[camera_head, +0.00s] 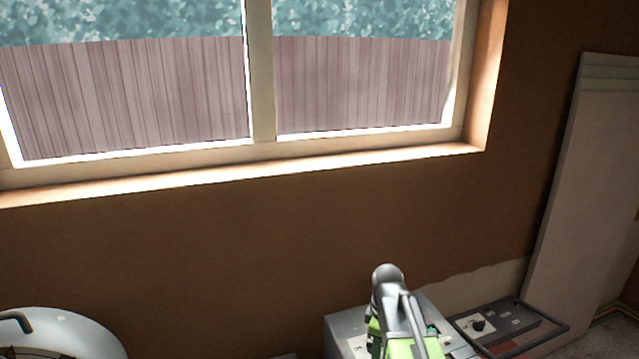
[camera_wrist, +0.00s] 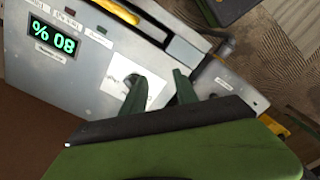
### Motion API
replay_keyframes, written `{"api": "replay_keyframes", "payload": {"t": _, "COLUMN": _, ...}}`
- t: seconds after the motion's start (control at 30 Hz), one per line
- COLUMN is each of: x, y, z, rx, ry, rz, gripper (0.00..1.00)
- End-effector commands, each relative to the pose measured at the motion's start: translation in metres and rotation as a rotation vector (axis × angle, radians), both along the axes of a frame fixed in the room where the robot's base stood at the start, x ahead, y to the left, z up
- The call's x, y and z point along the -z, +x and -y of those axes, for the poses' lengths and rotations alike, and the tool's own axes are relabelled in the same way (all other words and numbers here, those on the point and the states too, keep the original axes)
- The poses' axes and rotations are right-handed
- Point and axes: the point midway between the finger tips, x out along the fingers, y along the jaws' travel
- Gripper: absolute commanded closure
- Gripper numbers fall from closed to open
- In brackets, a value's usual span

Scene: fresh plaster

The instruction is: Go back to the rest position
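My gripper (camera_wrist: 158,82) is open, its two dark green fingers apart with nothing held between them. In the wrist view it is over a grey metal box (camera_wrist: 85,75) with a white label patch behind the fingers. I cannot tell whether the fingertips touch the box. In the head view my grey and green arm reaches over a grey box (camera_head: 345,325) at the bottom, and the fingers are not clearly seen there.
The grey box carries a lit green display (camera_wrist: 53,43) and a yellow bar (camera_wrist: 115,10). A dark control unit with a bar frame (camera_head: 495,325) stands right of my arm. A rounded white-grey vessel (camera_head: 60,330) is at lower left. Boards (camera_head: 590,170) lean at right. The window (camera_head: 260,75) is behind.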

Motion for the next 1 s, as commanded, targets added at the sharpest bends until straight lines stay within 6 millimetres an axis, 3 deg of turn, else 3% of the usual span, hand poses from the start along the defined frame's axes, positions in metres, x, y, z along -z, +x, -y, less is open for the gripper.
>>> {"api": "replay_keyframes", "payload": {"t": 0.03, "x": 0.023, "y": -0.022, "z": -0.001, "rx": 0.106, "ry": 0.000, "rz": 0.000, "gripper": 0.65}}
{"api": "replay_keyframes", "payload": {"t": 0.2, "x": 0.034, "y": -0.061, "z": -0.001, "rx": 0.537, "ry": -0.001, "rz": 0.001, "gripper": 0.65}}
{"api": "replay_keyframes", "payload": {"t": 0.3, "x": 0.030, "y": -0.074, "z": -0.001, "rx": 0.786, "ry": -0.002, "rz": 0.001, "gripper": 0.65}}
{"api": "replay_keyframes", "payload": {"t": 0.43, "x": 0.029, "y": -0.075, "z": -0.001, "rx": 1.017, "ry": -0.001, "rz": 0.002, "gripper": 0.65}}
{"api": "replay_keyframes", "payload": {"t": 0.57, "x": 0.029, "y": -0.074, "z": -0.001, "rx": 1.102, "ry": -0.001, "rz": 0.001, "gripper": 0.65}}
{"api": "replay_keyframes", "payload": {"t": 1.0, "x": 0.029, "y": -0.074, "z": -0.001, "rx": 1.104, "ry": -0.001, "rz": 0.001, "gripper": 0.65}}
